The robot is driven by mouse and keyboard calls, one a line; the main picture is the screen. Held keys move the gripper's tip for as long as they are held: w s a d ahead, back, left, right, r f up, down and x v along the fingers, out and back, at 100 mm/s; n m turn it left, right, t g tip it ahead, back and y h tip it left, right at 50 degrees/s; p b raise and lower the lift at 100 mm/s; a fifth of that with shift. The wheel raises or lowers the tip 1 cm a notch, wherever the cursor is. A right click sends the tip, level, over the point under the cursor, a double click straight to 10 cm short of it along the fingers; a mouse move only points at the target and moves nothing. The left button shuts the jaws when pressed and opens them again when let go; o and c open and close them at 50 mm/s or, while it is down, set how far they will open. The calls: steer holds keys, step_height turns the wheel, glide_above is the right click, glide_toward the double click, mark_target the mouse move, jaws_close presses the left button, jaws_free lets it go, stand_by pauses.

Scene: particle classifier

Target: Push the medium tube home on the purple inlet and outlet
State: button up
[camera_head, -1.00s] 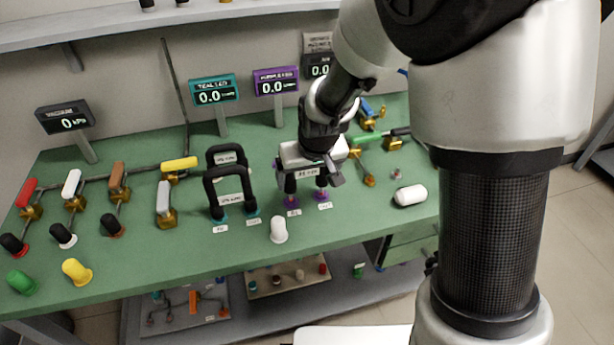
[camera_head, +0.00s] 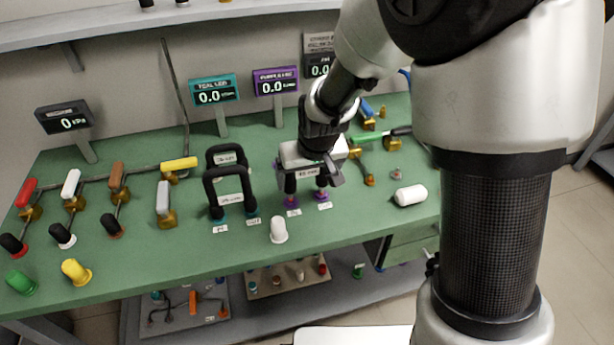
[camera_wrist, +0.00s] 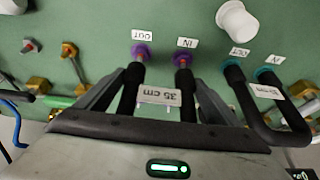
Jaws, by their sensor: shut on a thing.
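The medium tube is a black U-shape with a 35 cm label, and its leg shows in the head view (camera_head: 290,184) and in the wrist view (camera_wrist: 130,92). My gripper (camera_head: 312,170) is shut on its upper part, with a finger on either side in the wrist view (camera_wrist: 158,104). Purple still shows around and below the ends. I cannot tell how deep they sit. The fittings also show in the head view, the left one (camera_head: 292,200) and the right one (camera_head: 322,195).
Black tubes (camera_head: 212,188) stand on teal fittings just left of my gripper. A white cap (camera_head: 278,230) stands in front and a white cylinder (camera_head: 410,195) lies to the right. Valves with coloured handles (camera_head: 179,164) line the left. The purple display (camera_head: 275,80) reads 0.0.

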steer(key=shift+f+b, duration=1.4)
steer(key=shift+f, duration=0.4)
steer(key=o, duration=1)
steer(key=p+v, duration=0.4)
steer(key=v, duration=1.3)
steer(key=shift+s+r, duration=0.15)
steer(key=shift+r, duration=0.05)
steer(key=shift+d, duration=0.1)
steer(key=s+d+r+m+t+h, duration=0.1)
steer(key=s+d+r+m, duration=0.1)
steer(key=s+d+r, duration=0.35)
steer(key=s+d+r+m, duration=0.1)
steer(key=s+d+r, duration=0.1)
steer(key=s+d, duration=0.6)
step_height(320, 180, up, 17)
steer(key=s+a+p, duration=0.1)
steer(key=s+p, duration=0.1)
steer(key=p, duration=1.4)
steer(key=shift+s+p, duration=0.2)
steer(key=shift+p, duration=0.1)
